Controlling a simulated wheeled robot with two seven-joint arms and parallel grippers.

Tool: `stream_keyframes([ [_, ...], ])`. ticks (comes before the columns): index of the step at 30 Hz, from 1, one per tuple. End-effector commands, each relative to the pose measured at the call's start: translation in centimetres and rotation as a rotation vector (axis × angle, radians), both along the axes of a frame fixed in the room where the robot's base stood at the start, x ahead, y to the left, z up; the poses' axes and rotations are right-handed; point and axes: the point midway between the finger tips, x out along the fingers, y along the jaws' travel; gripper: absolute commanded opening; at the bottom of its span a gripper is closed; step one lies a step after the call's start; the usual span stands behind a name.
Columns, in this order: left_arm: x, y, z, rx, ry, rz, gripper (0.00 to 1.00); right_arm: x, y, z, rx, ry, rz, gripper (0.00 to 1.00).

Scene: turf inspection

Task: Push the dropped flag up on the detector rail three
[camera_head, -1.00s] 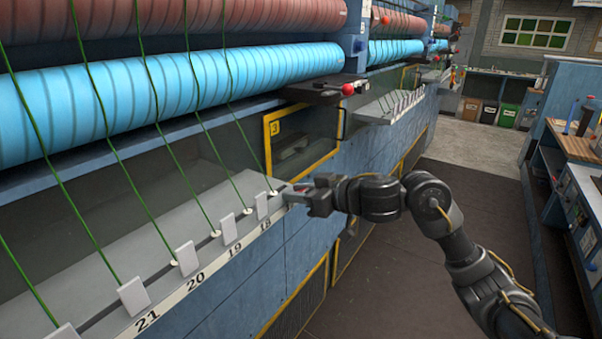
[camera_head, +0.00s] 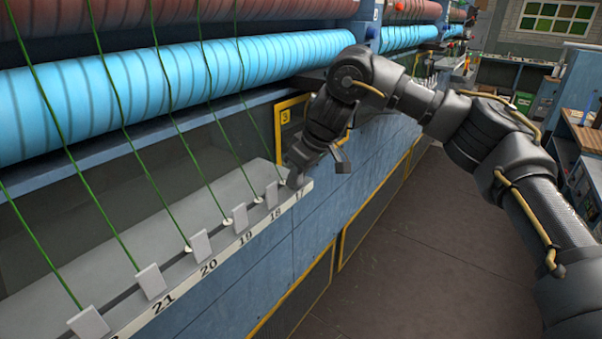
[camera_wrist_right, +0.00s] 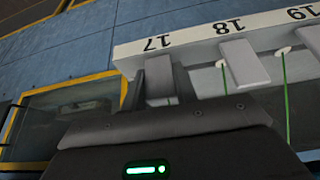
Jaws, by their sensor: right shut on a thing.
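The detector rail (camera_head: 227,252) runs along the machine with numbers 17 to 21 readable on its white front strip. Upright pale flags stand behind the numbers, such as the one at 18 (camera_head: 271,194) and the one at 19 (camera_head: 240,216). My right gripper (camera_head: 297,174) reaches down to the rail's far end at 17. In the right wrist view its dark fingers (camera_wrist_right: 160,88) are shut around the grey flag at 17 (camera_wrist_right: 159,78). My left gripper is not in view.
Green yarns run from the blue roller (camera_head: 180,80) down to the rail beside the flags. A yellow-framed window (camera_head: 283,118) marked 3 is just behind my right gripper. The dark aisle floor (camera_head: 400,240) is clear.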

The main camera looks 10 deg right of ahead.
Motion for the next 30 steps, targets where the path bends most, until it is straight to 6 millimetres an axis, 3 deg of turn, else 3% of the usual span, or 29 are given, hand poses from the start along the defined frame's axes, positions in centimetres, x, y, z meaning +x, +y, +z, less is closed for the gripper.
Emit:
stream_keyframes([
  [24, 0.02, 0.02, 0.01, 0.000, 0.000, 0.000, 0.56, 0.30, 0.35, -0.11, -0.072, 0.086, 0.005, 0.06],
  [25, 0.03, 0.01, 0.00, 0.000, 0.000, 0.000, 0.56, 0.29, 0.36, -0.11, -0.072, 0.086, 0.005, 0.33],
  [30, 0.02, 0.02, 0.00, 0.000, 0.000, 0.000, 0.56, 0.30, 0.35, -0.09, -0.070, 0.086, 0.004, 0.51],
])
